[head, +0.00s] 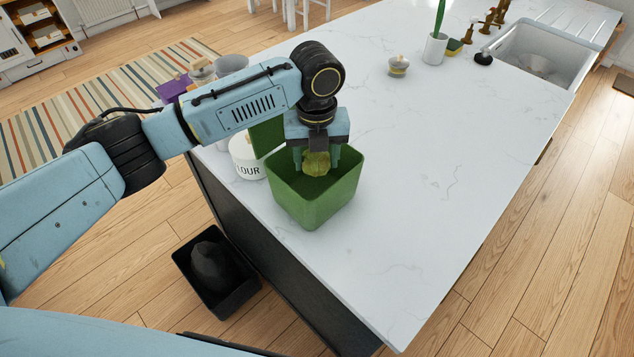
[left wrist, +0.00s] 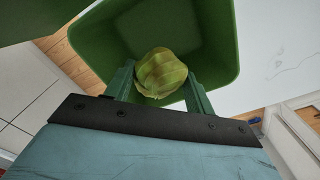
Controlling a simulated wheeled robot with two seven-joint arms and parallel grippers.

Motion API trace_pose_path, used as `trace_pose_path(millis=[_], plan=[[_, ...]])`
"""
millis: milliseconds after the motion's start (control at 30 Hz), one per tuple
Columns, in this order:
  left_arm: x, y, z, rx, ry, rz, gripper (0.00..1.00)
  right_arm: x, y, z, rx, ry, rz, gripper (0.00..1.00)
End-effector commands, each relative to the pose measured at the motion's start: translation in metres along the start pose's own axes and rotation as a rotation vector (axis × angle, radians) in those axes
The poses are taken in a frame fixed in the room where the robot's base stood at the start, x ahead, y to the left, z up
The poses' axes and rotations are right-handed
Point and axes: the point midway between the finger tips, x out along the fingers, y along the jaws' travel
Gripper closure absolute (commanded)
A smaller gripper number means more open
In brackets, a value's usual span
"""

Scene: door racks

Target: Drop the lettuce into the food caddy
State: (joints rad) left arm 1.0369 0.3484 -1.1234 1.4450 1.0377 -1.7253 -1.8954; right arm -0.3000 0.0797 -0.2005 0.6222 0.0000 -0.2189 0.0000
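The lettuce (head: 316,163) is a small yellow-green head. My left gripper (head: 316,168) points down with its fingers on either side of the lettuce, which fills the gap between them. The green food caddy (head: 312,207) stands open on the worktop near its left edge, with its lid (head: 267,136) raised at the back. The lettuce is over the caddy's opening, at about rim height. In the left wrist view the lettuce (left wrist: 161,74) sits between the fingertips, with the caddy (left wrist: 222,35) beyond. My right gripper is not in view.
A white flour jar (head: 246,160) stands close behind the caddy on the left. The white worktop (head: 440,200) is clear to the right. A small lidded jar (head: 399,66), a white utensil pot (head: 435,48) and a sink (head: 541,62) are farther back. A black bin (head: 215,292) stands on the floor.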

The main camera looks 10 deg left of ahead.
Motion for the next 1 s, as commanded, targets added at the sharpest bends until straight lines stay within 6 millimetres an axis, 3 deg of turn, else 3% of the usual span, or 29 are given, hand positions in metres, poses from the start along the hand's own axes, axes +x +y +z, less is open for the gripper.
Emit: trace_pose_path(millis=[33,200,567,1000], plan=[[0.0,0.0,0.0,0.0,0.0,0.0,0.4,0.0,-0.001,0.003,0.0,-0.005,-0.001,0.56],[0.0,0.0,0.0,0.0,0.0,0.0,0.21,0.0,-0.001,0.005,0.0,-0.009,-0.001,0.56],[-0.008,0.0,0.001,0.0,-0.001,-0.002,0.21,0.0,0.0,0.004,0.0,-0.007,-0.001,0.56],[-0.098,-0.001,0.001,0.0,-0.003,-0.003,0.21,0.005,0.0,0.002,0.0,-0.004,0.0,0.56]])
